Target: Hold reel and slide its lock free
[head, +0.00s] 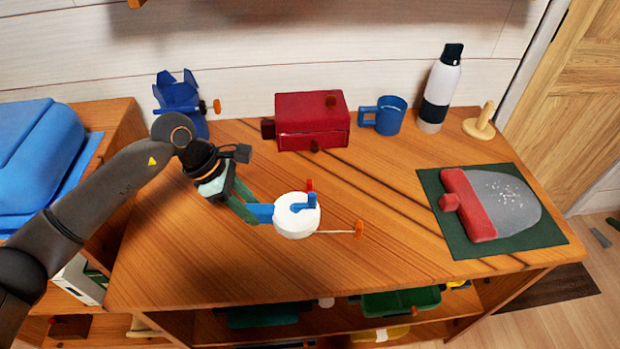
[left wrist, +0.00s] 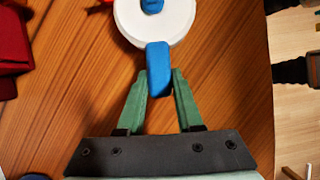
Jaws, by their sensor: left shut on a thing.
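The reel (head: 293,225) is a round white drum with a blue crank on top, lying over the wooden tabletop. It also shows at the top of the left wrist view (left wrist: 178,25), partly cut off. A blue grip (head: 261,213) sticks out on its left side. My left gripper (head: 250,207) has its green fingers shut on this grip. A small red piece (head: 309,185) stands at the drum's back edge. A thin rod with an orange knob (head: 359,228) reaches out to the right. I cannot tell which part is the lock. My right gripper is not in view.
A red box (head: 312,122), blue mug (head: 391,116), bottle (head: 440,90) and wooden peg stand (head: 480,125) line the back. A blue holder (head: 180,97) stands back left. A red-and-grey scraper-like thing (head: 500,205) lies on a green mat (head: 457,238) at right. The front tabletop is clear.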

